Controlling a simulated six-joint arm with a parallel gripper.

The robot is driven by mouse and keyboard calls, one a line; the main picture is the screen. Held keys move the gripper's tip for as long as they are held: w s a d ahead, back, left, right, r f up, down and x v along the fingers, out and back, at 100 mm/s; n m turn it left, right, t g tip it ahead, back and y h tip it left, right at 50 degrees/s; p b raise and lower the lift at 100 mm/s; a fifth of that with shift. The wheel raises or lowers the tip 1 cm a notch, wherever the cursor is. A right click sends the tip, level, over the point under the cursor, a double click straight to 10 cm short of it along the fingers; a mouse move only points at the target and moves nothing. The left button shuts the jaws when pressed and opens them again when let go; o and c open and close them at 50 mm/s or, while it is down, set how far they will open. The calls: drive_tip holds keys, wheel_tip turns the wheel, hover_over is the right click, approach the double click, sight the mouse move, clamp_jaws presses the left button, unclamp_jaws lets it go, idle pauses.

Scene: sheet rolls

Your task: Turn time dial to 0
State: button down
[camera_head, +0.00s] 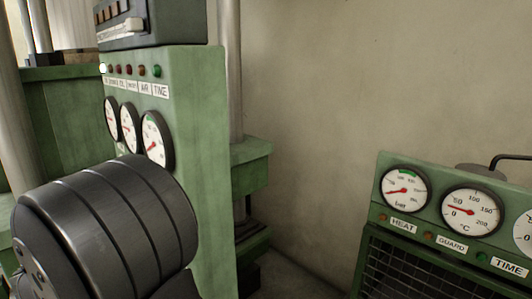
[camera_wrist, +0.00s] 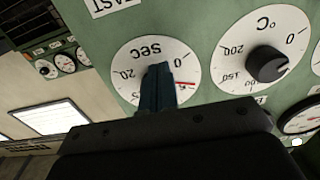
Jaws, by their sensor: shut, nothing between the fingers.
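The time dial (camera_wrist: 130,60) is a white round face marked SEC on a green panel in the wrist view, seen upside down. Its 0 is at the lower right of the lettering and 20 at the left. A short red mark shows at its right edge, by a partly covered number. My gripper (camera_wrist: 157,76) is shut, its dark fingers in front of the dial's middle. They hide the knob and its pointer, and I cannot tell whether they touch it. The head view does not show this dial or my gripper.
A °C dial (camera_wrist: 233,62) with a black knob (camera_wrist: 268,65) sits right of the time dial. A dark-rimmed gauge (camera_wrist: 300,117) is at lower right. In the head view, a green gauge panel (camera_head: 200,130) stands left, and a lower green console (camera_head: 440,235) stands right.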

drive_tip(key=shift+r, duration=0.15)
drive_tip(key=shift+s+d, duration=0.25)
idle(0.5)
drive_tip(key=shift+s+d, duration=0.7)
idle(0.5)
drive_tip(key=v, duration=0.6)
drive_tip(key=shift+s+f, duration=0.2)
drive_tip(key=shift+f, duration=0.1)
